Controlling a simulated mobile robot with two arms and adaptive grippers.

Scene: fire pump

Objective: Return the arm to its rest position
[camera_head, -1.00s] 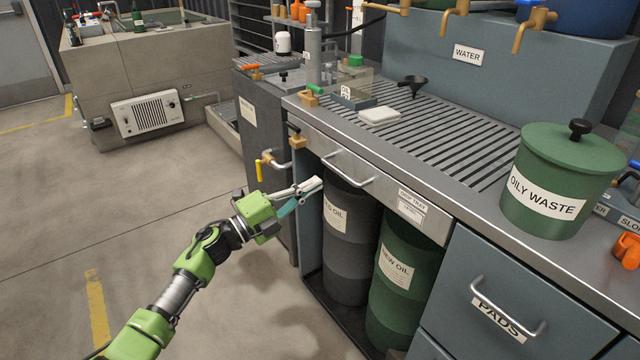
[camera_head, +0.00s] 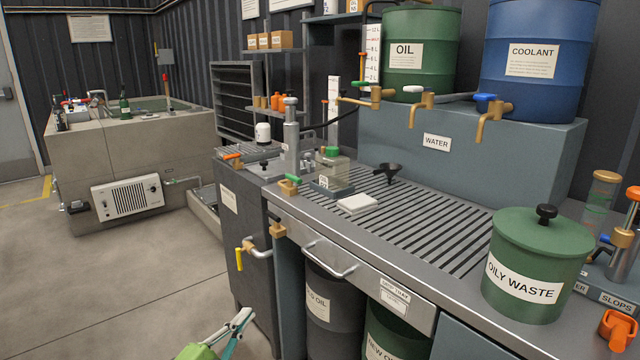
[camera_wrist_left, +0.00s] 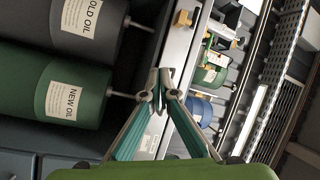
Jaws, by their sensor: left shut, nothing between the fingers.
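My left gripper (camera_head: 243,320) shows at the bottom edge of the head view, with only its fingers and a bit of the green body in sight. It is low in front of the bench, left of the old oil drum (camera_head: 322,310). In the left wrist view the gripper (camera_wrist_left: 160,82) is shut, its fingertips together, with nothing held. There the old oil drum (camera_wrist_left: 60,30) and the new oil drum (camera_wrist_left: 75,95) lie to the left of the fingers. The rest of my left arm is out of the head view. My right gripper is not in view.
The steel bench (camera_head: 310,222) has a drawer handle (camera_head: 328,262) and a yellow-handled tap (camera_head: 257,250) on its front. The oily waste bin (camera_head: 530,270) stands on the right. A concrete basin (camera_head: 75,165) stands back left. Open floor (camera_head: 110,290) lies left of the bench.

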